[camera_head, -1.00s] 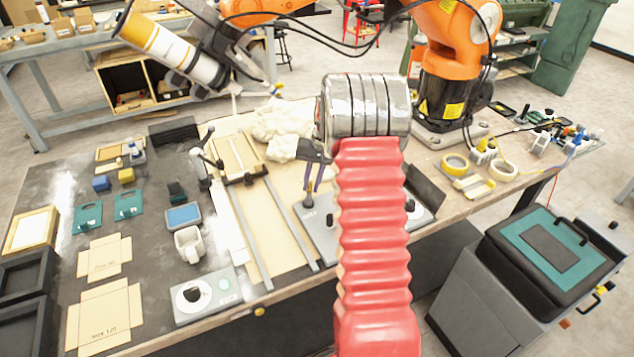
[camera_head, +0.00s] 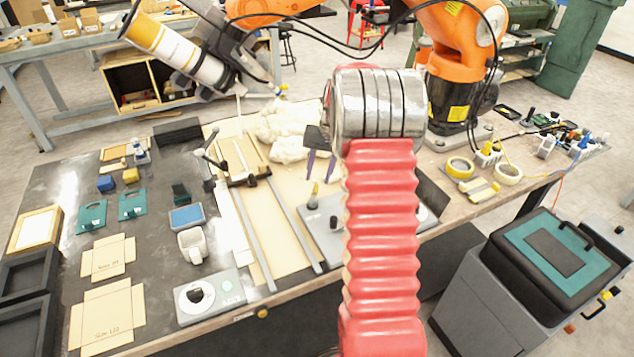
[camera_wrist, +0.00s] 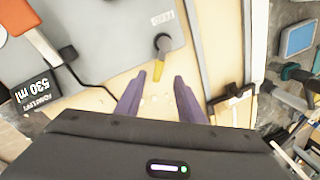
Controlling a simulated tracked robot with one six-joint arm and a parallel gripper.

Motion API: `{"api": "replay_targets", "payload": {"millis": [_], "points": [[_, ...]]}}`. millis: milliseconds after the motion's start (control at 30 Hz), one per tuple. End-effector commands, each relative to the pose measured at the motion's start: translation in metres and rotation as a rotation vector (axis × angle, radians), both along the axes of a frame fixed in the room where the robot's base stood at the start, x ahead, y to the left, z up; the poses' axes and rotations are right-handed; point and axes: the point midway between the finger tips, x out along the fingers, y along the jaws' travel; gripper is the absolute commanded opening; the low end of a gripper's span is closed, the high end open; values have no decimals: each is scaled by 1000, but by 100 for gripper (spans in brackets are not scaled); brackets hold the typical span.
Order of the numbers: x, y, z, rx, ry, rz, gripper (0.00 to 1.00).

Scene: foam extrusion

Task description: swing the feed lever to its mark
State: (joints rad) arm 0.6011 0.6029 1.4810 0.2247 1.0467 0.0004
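A small lever (camera_wrist: 161,52) with a dark round hub and a yellow end stands on a grey plate (camera_wrist: 110,40) in the wrist view. I take it to be the feed lever; it also shows in the head view (camera_head: 313,197), beyond the red bellows arm. Its yellow end points toward my gripper (camera_wrist: 157,90). My gripper's two purple fingers are apart, with bare tan board between them. The yellow end lies just ahead of the fingertips, roughly centred on the gap. In the head view my gripper (camera_head: 320,171) is above the lever. I cannot make out the mark.
Metal rails (camera_head: 252,230) run left of the plate. Pale foam lumps (camera_head: 290,130) lie behind.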

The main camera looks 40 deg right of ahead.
Motion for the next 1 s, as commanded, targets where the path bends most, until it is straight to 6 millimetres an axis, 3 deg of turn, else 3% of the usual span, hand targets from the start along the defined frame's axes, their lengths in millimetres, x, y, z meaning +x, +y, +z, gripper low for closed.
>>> {"api": "replay_targets", "payload": {"millis": [300,500,1000], "points": [[-8,-9,55,-1,-1,0,35],[-12,-12,79,1,1,0,35],[-13,-13,86,1,2,0,35]]}}
